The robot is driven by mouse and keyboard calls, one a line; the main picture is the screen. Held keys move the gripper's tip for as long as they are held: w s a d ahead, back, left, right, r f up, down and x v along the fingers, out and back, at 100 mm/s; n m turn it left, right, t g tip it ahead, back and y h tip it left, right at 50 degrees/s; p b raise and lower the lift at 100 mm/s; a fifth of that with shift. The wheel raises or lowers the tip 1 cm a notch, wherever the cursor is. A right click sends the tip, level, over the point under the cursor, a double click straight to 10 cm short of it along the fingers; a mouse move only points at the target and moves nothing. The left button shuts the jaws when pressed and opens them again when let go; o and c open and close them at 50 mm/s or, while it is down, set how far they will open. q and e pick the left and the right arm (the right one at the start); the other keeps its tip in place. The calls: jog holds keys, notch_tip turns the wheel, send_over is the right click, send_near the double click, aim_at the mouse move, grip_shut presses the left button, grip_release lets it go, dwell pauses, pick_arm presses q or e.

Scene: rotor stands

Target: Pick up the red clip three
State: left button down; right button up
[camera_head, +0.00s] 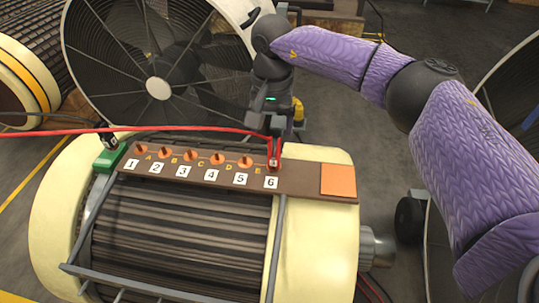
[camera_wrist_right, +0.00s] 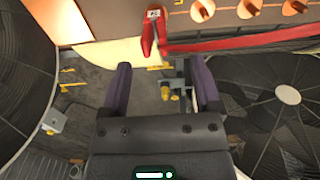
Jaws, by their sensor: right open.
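A red clip (camera_head: 274,152) stands on the brown board at its right end, by the label 6. A small label on it is too small to read surely. A red cable runs left from it. In the right wrist view the red clip (camera_wrist_right: 147,38) is beyond the fingertips, near the top edge. My right gripper (camera_head: 284,128) is just behind and above the clip. In its wrist view the two purple fingers (camera_wrist_right: 161,85) are wide apart with nothing between them. My left gripper is not in view.
The brown board (camera_head: 308,182) carries orange terminals (camera_head: 218,158) and number labels and lies on the cream rotor (camera_head: 325,245). A green block (camera_head: 107,160) with a dark piece is at its left end. A large fan wheel (camera_head: 115,55) stands behind. The red cable (camera_head: 190,129) crosses behind the terminals.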

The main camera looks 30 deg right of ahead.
aim_at(274, 140)
jog(key=f+b, duration=0.1)
jog(key=f, duration=0.1)
jog(key=f+b, duration=0.1)
jog(key=f, duration=0.1)
jog(key=f+b, duration=0.1)
jog(key=f, duration=0.2)
jog(key=shift+s+d, duration=0.2)
jog(key=shift+s, duration=0.1)
jog(key=shift+r, duration=0.15)
jog(key=c, duration=0.8)
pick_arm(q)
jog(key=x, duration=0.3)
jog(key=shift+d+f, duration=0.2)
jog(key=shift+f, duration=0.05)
pick_arm(e)
grip_shut()
